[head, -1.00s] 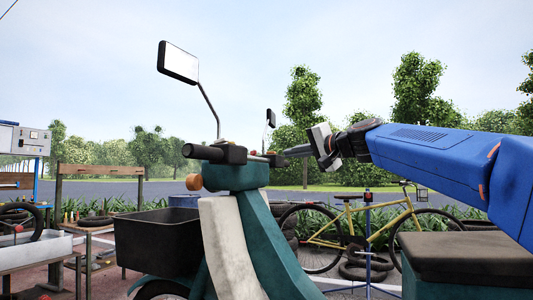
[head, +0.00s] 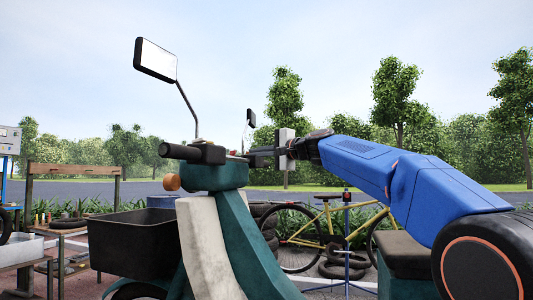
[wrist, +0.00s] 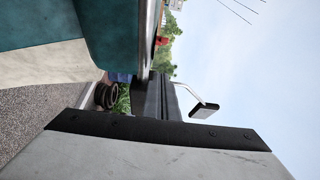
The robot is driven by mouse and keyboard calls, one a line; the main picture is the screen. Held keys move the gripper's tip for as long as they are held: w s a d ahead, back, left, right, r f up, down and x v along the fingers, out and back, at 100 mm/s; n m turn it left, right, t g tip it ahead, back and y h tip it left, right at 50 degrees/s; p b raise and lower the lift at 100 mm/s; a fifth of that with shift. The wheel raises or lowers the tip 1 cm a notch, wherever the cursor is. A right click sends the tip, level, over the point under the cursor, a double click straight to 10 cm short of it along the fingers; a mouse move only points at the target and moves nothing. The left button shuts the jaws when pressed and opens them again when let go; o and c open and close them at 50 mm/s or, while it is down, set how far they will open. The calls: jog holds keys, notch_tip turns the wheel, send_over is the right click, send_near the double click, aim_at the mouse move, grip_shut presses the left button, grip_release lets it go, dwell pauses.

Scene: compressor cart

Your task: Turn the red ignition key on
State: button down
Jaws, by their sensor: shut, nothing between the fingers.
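The teal scooter-like cart's handlebar head (head: 214,177) stands left of centre in the head view, with black grips and mirrors. My gripper (head: 252,158) reaches in from the right and its dark fingers are shut and empty, close to the handlebar. In the wrist view the shut fingers (wrist: 153,88) point towards the silver handlebar edge (wrist: 147,40). A small red piece (wrist: 162,41), probably the ignition key, shows just past the fingertips beside that edge. I cannot tell whether the fingers touch it. The key's turn position is too small to read.
A mirror (head: 155,60) on a thin stem rises above the handlebar, and a second mirror (head: 251,118) stands close behind my gripper. A black box (head: 130,245) hangs at the front. A yellow bicycle (head: 335,225) and workbenches stand behind. The air above is open.

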aim_at(233, 153)
jog(key=a, duration=0.1)
jog(key=s+a, duration=0.1)
jog(key=a, duration=0.2)
jog(key=shift+s, duration=0.25)
